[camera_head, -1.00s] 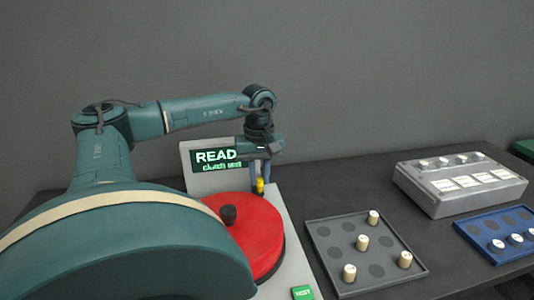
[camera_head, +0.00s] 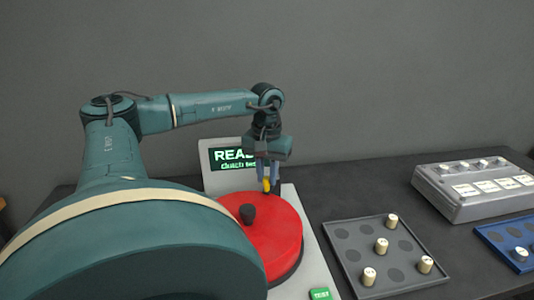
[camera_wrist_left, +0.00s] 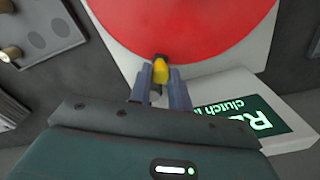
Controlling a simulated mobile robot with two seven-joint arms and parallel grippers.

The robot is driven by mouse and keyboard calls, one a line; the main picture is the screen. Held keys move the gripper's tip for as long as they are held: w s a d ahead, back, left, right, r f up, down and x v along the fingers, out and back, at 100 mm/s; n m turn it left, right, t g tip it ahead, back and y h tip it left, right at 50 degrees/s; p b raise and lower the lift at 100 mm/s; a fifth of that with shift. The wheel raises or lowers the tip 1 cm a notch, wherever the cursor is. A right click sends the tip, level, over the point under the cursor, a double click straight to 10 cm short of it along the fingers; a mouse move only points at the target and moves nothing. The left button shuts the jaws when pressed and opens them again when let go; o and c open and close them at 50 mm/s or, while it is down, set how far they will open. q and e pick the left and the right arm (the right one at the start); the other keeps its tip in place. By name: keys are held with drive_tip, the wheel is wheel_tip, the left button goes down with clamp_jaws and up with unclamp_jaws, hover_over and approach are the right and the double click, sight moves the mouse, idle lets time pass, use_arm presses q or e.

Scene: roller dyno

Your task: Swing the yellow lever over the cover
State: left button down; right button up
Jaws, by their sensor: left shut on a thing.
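The red round cover (camera_head: 268,228) with a dark knob (camera_head: 248,214) sits on the light grey machine. The yellow lever (camera_head: 266,185) stands at the cover's back edge, below my left gripper (camera_head: 270,188). In the left wrist view the lever's yellow tip (camera_wrist_left: 161,72) is between the two fingers of my left gripper (camera_wrist_left: 160,85), and the red cover (camera_wrist_left: 185,25) lies just past it. My left gripper is shut on the lever. The lever's lower part is mostly hidden by the fingers. My right gripper is in neither view.
A display (camera_head: 230,158) reading "READ…" stands behind the cover, partly hidden by my gripper. A green TEST button (camera_head: 320,294) is at the machine's front. To the right are a grey tray (camera_head: 372,228) with several cream pegs, a grey box (camera_head: 470,205) and a blue tray (camera_head: 510,236).

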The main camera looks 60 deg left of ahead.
use_arm(q)
drive_tip(key=c, duration=1.3)
unclamp_jaws()
drive_tip(key=shift+r, duration=0.1)
wheel_tip(320, 180, up, 13)
drive_tip(key=p, duration=0.2)
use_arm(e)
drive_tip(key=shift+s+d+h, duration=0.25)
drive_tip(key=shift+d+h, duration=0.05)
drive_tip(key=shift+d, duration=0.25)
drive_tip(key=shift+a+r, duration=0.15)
use_arm(q)
drive_tip(key=shift+s+d, duration=0.1)
